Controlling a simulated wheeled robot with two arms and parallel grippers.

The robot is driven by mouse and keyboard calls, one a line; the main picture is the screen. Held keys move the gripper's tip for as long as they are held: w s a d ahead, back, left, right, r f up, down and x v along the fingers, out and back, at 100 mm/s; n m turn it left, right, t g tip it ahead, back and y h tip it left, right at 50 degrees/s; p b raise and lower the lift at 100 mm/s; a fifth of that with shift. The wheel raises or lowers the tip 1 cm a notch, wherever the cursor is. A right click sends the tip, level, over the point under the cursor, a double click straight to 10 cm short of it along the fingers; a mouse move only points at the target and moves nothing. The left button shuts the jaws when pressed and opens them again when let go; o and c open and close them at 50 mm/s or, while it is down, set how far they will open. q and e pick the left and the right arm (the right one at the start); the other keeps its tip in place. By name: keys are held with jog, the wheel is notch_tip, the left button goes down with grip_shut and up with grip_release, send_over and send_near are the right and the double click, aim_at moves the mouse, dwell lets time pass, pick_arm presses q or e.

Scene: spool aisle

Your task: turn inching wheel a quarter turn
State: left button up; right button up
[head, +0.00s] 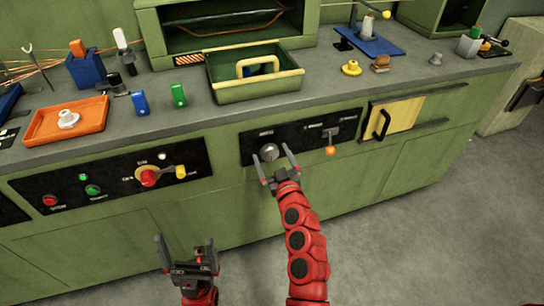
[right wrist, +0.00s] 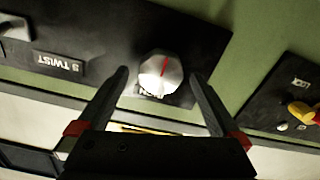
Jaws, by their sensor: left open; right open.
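The inching wheel (head: 269,152) is a round silver knob on a black panel on the green cabinet front. In the right wrist view the wheel (right wrist: 160,74) shows a red pointer line, tilted slightly right of vertical in that picture. My right gripper (head: 274,167) is open in front of the wheel. In the right wrist view its fingers (right wrist: 158,80) are spread on either side of the wheel, with gaps on both sides and no visible contact. My left gripper (head: 186,248) is open and empty, low in front of the cabinet at the left.
The panel (head: 300,135) also carries a lever with an orange knob (head: 330,150). A panel at left holds buttons and a red and yellow switch (head: 150,177). A yellow drawer front (head: 395,117) is at right. A green tray (head: 255,88) sits on the bench above. Floor at right is clear.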

jog(key=c, duration=1.4)
jog(key=shift+o, duration=0.2)
jog(key=m, duration=0.5)
jog(key=shift+d+b, duration=0.1)
jog(key=shift+b, duration=0.25)
jog(key=m, duration=0.4)
jog(key=shift+d+f+m, duration=0.1)
jog(key=shift+m, duration=0.2)
jog(key=m, duration=0.4)
jog(key=shift+f, duration=0.1)
jog(key=shift+m, duration=2.7)
jog(key=shift+f, duration=0.1)
